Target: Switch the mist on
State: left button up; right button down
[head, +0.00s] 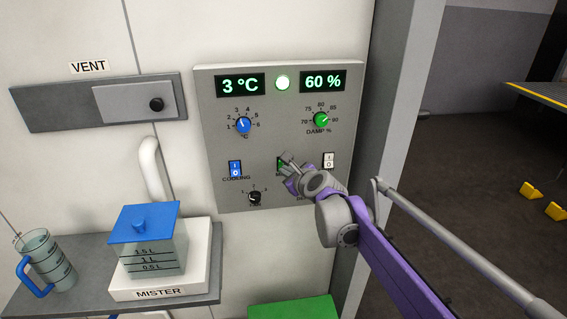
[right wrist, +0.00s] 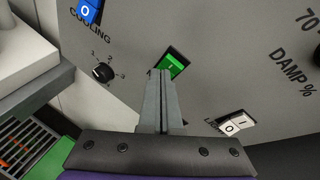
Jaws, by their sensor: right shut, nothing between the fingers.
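The green rocker switch (head: 281,166) sits in the middle of the grey control panel (head: 213,140). The label below it is mostly hidden by my gripper; an "M" shows. In the right wrist view the green switch (right wrist: 174,67) lies just beyond the fingertips, its lower part covered by them. My right gripper (head: 287,158) is shut and empty, its fingers pointing at the panel at this switch. I cannot tell whether the fingertips touch it. The mister (head: 160,291) stands on a shelf at the lower left, with a blue-lidded water tank (head: 148,245) on it. My left gripper is not in view.
A blue cooling switch (head: 235,168) and a white switch (head: 328,160) flank the green one. Above are a blue °C dial (head: 243,125), a green damp dial (head: 320,120), displays reading 3 °C and 60 %, and a lit lamp (head: 283,83). A small black dial (head: 255,197) sits below.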

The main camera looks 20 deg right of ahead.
jog(key=shift+w+d+r, duration=0.15)
jog(key=shift+w+r, duration=0.05)
jog(key=shift+w, duration=0.35)
dwell(0.8)
jog(key=shift+s, duration=0.1)
jog(key=shift+s+a+f, duration=0.2)
jog(key=shift+s+f, duration=0.05)
jog(key=shift+s, duration=0.5)
jog(key=s, duration=0.1)
jog(key=s+f, duration=0.1)
jog(key=s, duration=0.1)
jog(key=s+a+f+b, duration=0.1)
jog(key=shift+s+a, duration=0.1)
jog(key=shift+s, duration=0.15)
dwell(0.4)
